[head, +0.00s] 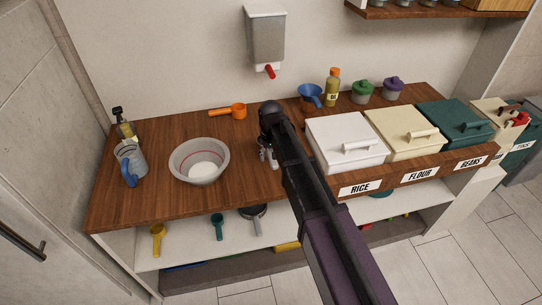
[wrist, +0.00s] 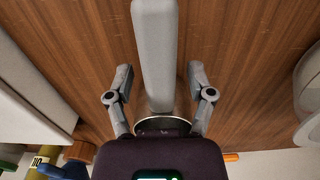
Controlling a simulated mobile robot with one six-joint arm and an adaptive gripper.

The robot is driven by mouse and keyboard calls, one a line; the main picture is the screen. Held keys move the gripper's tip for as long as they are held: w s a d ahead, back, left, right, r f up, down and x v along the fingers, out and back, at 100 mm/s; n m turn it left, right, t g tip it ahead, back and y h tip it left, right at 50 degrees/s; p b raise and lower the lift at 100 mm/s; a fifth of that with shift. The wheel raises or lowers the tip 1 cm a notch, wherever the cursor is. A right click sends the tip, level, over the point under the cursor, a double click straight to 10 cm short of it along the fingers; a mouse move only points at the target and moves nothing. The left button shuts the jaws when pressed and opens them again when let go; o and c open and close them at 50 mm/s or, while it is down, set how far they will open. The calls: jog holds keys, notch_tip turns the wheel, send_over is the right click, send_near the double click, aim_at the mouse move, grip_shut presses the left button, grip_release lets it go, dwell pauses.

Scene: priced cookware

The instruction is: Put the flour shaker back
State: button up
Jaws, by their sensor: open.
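A long pale grey bar (wrist: 155,55), which looks like a handle, lies between my two fingers in the wrist view. In the head view a small grey piece (head: 274,163) shows by the fingers. My gripper (wrist: 160,72) is open, with a gap on each side of the bar. In the head view it (head: 266,153) is low over the wooden counter, left of the white RICE bin.
A white bowl (head: 198,178) stands left of my gripper; an orange scoop (head: 234,111) lies behind. On the right are the white RICE bin (head: 340,131), cream FLOUR bin (head: 396,123) and green BEANS bin (head: 455,120). A dispenser (head: 266,38) hangs on the wall. A blue funnel (head: 311,94) is behind the bins.

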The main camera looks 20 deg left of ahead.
jog(key=shift+r, duration=0.15)
notch_tip(320, 180, up, 12)
jog(key=p, duration=1.2)
jog(key=shift+d, duration=0.1)
dwell(0.9)
jog(key=s+d+m, duration=0.2)
jog(key=s+d, duration=0.1)
jog(key=d, duration=1)
jog(key=s+d+m, duration=0.2)
jog(key=s+d, duration=0.2)
jog(key=d, duration=0.9)
jog(key=s+d+m, duration=0.2)
jog(key=s+d, duration=0.2)
jog(key=d, duration=0.9)
jog(key=shift+s+d, duration=0.15)
jog(key=shift+d, duration=0.15)
